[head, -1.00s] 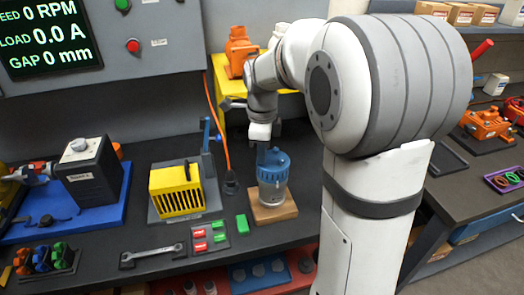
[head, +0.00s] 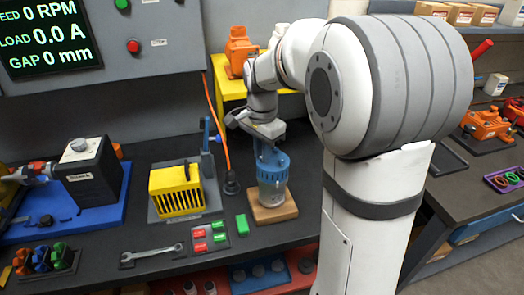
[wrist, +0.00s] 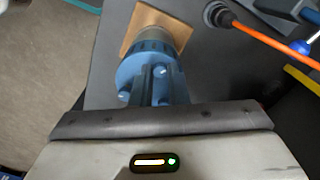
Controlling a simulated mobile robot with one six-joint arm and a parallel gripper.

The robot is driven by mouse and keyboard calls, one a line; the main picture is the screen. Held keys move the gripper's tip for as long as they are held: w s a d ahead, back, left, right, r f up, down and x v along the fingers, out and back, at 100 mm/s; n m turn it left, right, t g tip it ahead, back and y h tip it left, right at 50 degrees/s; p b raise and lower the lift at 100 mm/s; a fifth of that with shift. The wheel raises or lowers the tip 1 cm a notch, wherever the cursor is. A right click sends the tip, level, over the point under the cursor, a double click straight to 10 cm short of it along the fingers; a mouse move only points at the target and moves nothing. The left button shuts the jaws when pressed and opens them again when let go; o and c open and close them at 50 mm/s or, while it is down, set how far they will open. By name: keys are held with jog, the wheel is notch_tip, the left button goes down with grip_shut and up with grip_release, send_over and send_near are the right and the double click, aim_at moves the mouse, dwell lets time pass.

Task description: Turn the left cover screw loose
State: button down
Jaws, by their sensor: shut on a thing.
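The motor with the blue slotted cover (head: 273,165) stands upright on a wooden block (head: 270,212). The blue cover also shows in the wrist view (wrist: 133,68), with small pale round screw heads; one screw head (wrist: 124,96) is at its left edge and another (wrist: 162,71) is nearer the right. My gripper (head: 268,148) points down onto the top of the cover. Its fingers (wrist: 152,84) are shut on a cover screw. The gripped screw is hidden between the fingers, and I cannot clearly tell which one it is.
A yellow slotted box (head: 176,190) and a blue upright post (head: 206,140) stand left of the motor. A wrench (head: 152,253) and red and green blocks (head: 219,232) lie in front. An orange cable (head: 217,115) hangs behind. A yellow stand (head: 226,85) is at the back.

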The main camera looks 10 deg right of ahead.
jog(key=n, duration=0.7)
jog(key=shift+s+f, duration=0.1)
jog(key=n, duration=0.6)
jog(key=shift+f+n, duration=0.1)
jog(key=shift+n, duration=0.3)
jog(key=n, duration=1.3)
jog(key=shift+n, duration=0.4)
jog(key=c, duration=1.4)
grip_release()
